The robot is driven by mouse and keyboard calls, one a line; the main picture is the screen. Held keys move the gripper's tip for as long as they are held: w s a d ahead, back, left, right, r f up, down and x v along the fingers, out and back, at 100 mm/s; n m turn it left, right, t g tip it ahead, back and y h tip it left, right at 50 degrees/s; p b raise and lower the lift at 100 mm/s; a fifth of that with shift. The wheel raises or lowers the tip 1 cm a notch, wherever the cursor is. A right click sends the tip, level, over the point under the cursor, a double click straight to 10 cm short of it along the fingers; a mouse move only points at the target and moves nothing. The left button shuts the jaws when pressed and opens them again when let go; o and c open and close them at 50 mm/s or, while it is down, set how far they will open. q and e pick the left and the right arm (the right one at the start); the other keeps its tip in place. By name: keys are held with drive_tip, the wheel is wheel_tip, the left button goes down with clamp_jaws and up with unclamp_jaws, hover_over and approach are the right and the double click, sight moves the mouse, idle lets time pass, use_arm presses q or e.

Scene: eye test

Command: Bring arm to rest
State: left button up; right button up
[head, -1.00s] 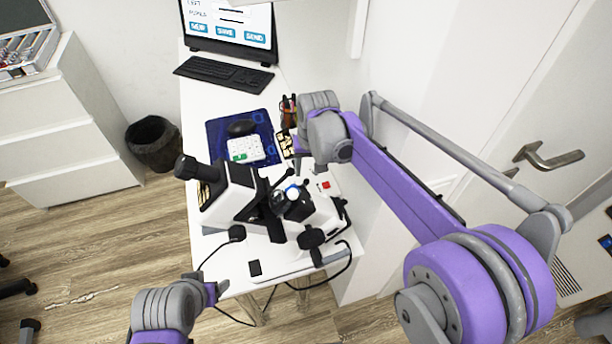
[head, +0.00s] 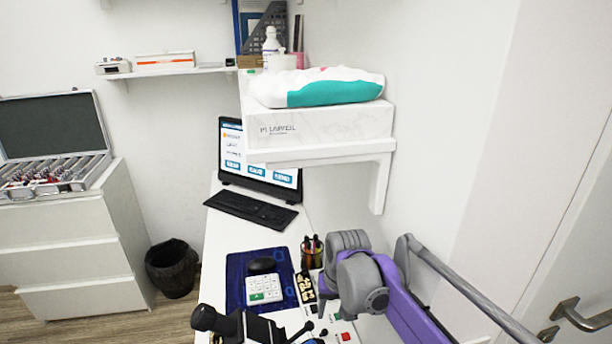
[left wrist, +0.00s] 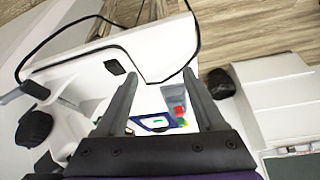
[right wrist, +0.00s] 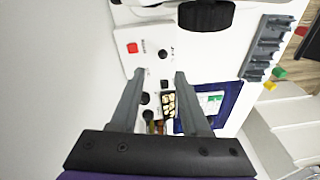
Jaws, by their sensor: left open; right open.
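My right arm reaches in from the right in the head view, its gripper (head: 326,286) over the desk beside the pen cup (head: 312,256). In the right wrist view this gripper (right wrist: 158,74) has its fingers apart with nothing between them, above a white panel with a red button (right wrist: 132,48). My left gripper is outside the head view. In the left wrist view it (left wrist: 157,74) is open and empty above the white desk (left wrist: 85,78). The top of a black and white microscope (head: 240,326) shows at the head view's bottom edge; the rest is cut off.
A shelf (head: 320,152) with a white box (head: 320,124) juts from the wall above the desk. A monitor (head: 258,165), keyboard (head: 250,208) and blue mat (head: 236,285) are on the desk. Drawers (head: 75,260) and a bin (head: 172,270) stand left; a door handle (head: 580,316) is right.

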drive_tip(key=s+d+r+t+p, duration=0.1)
drive_tip(key=s+d, duration=0.1)
drive_tip(key=s, duration=0.2)
drive_tip(key=s+d+t, duration=0.1)
drive_tip(key=s+d, duration=0.1)
drive_tip(key=s, duration=0.3)
drive_tip(key=s+d+r+p, duration=0.1)
drive_tip(key=s+d, duration=0.1)
drive_tip(key=s, duration=0.2)
drive_tip(key=shift+s+d+r+n+t+p, duration=0.2)
drive_tip(key=shift+d+r+n+t+p, duration=0.1)
drive_tip(key=shift+d+r+t+p, duration=0.1)
drive_tip(key=s+d+f+p, duration=0.1)
drive_tip(key=s+f, duration=0.1)
drive_tip(key=s, duration=0.3)
drive_tip(key=s+d+f+t, duration=0.1)
drive_tip(key=s+d+f, duration=0.1)
drive_tip(key=s, duration=0.3)
drive_tip(key=shift+s+d+m+h+p, duration=0.25)
drive_tip(key=shift+s+m+h+p, duration=0.1)
drive_tip(key=shift+s+m+h, duration=0.05)
